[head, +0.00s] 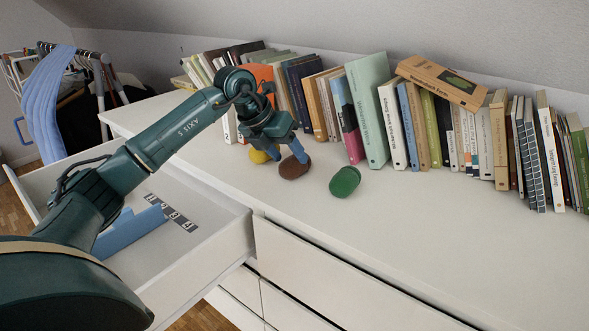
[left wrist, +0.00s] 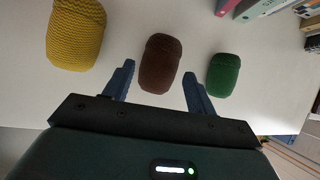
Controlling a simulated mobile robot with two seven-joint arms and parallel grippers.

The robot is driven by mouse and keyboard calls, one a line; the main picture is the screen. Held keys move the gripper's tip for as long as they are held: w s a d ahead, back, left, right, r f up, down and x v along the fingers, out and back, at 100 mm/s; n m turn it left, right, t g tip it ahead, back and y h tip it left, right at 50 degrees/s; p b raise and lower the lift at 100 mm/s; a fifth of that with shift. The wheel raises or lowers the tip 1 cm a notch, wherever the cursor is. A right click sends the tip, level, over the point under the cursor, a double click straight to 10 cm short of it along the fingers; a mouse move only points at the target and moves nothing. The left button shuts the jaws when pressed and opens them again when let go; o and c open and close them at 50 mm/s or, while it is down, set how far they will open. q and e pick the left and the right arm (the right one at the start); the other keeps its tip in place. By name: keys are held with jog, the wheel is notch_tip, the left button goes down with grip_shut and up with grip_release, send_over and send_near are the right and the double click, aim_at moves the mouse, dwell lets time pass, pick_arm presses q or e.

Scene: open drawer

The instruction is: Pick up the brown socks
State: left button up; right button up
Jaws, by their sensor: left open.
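The brown socks (head: 294,167) are a rolled bundle on the white dresser top, in front of the books. In the left wrist view the brown socks (left wrist: 160,63) lie ahead of and between the two blue fingers. My left gripper (head: 285,152) is open just above and beside them, and it also shows in the left wrist view (left wrist: 158,84). I cannot tell whether a finger touches the socks. My right gripper is not in view.
Green socks (head: 345,181) lie to the right and yellow socks (head: 259,156) to the left, partly hidden by my gripper. A row of books (head: 367,108) stands behind. An open drawer (head: 215,199) holds a blue item (head: 130,228). The dresser top (head: 430,230) is clear at front right.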

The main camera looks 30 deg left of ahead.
pick_arm(q)
jog(key=x, duration=0.2)
jog(key=shift+w+f, duration=0.15)
jog(key=shift+f, duration=0.2)
jog(key=shift+c, duration=0.5)
jog(key=c, duration=0.6)
jog(key=shift+r, duration=0.1)
jog(key=shift+r, duration=0.1)
